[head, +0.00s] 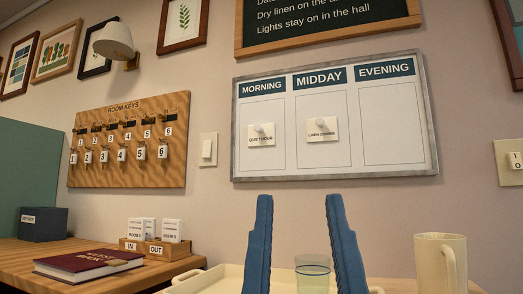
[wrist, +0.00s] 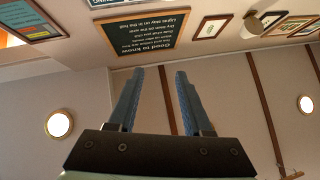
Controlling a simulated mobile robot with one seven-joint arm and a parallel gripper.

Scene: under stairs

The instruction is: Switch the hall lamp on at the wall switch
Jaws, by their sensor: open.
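A white wall switch (head: 208,149) with a plain rocker is on the wall between the key board and the planner. Another switch (head: 511,162), with I and O marks, is at the right edge, partly cut off. A wall lamp (head: 115,42) with a cream shade hangs at upper left, and I cannot tell whether it is lit. My gripper (head: 300,198) points up, open and empty, in front of the wall below the planner. It lies right of the plain switch and left of the marked one. The wrist view shows its two blue fingers apart (wrist: 160,72), with neither switch visible.
A planner board (head: 330,175) hangs behind my gripper. A key board (head: 127,150) is at left. Below are a wooden desk (head: 40,258), a red guest book (head: 88,264), a card holder (head: 155,249), a tray (head: 228,278), a glass (head: 312,272) and a cream mug (head: 440,264).

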